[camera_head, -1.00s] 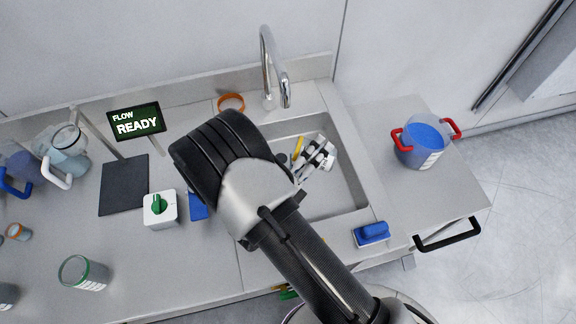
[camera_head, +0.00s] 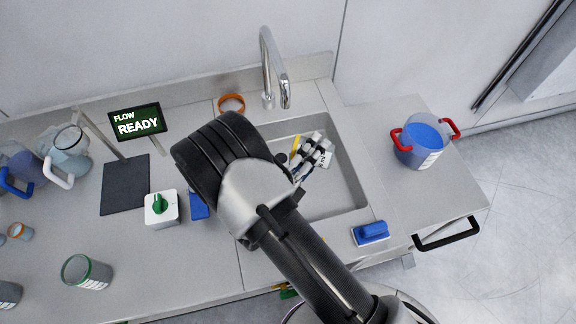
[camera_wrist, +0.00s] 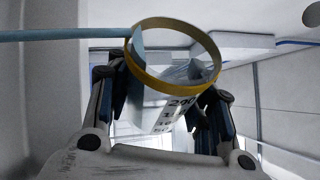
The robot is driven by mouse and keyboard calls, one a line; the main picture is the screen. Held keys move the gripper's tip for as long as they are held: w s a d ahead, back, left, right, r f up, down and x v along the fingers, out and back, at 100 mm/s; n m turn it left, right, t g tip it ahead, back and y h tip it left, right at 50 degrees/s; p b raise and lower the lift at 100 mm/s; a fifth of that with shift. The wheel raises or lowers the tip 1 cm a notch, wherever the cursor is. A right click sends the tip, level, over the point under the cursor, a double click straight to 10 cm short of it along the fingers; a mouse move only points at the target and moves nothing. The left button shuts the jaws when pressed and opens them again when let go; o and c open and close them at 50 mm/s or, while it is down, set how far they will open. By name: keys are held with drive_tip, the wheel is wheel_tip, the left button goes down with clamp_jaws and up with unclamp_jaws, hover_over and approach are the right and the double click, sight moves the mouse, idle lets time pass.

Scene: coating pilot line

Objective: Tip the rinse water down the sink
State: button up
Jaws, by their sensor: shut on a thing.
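My gripper (camera_head: 312,158) is low over the sink basin (camera_head: 345,190), partly hidden behind my own arm. It is shut on a clear cup with a yellow rim (camera_head: 295,149) and a printed label. In the wrist view my gripper (camera_wrist: 165,105) has one finger on each side of the cup (camera_wrist: 158,95). The cup looks tipped over, with its yellow rim facing left in the head view. A pale blue streak (camera_wrist: 60,35), which looks like a stream of water, runs from the rim to the left edge. A bluish patch shows inside the cup.
The tap (camera_head: 270,70) stands behind the basin, near an orange ring (camera_head: 231,103). A blue brush (camera_head: 371,232) lies at the front right edge. A red-handled container of blue liquid (camera_head: 423,146) stands right. Jugs, jars and a READY display (camera_head: 138,122) occupy the left counter.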

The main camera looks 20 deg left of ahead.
drive_tip(key=shift+a+r+n, duration=0.1)
drive_tip(key=shift+r+n, duration=0.15)
drive_tip(key=shift+n, duration=0.15)
drive_tip(key=shift+r+p, duration=0.15)
drive_tip(key=shift+p, duration=0.2)
drive_tip(key=shift+a+r+n+t+p, duration=0.1)
drive_tip(key=shift+r+n+t+p, duration=0.2)
drive_tip(key=shift+r+n+p, duration=0.15)
drive_tip(key=shift+f, duration=0.15)
idle(1.2)
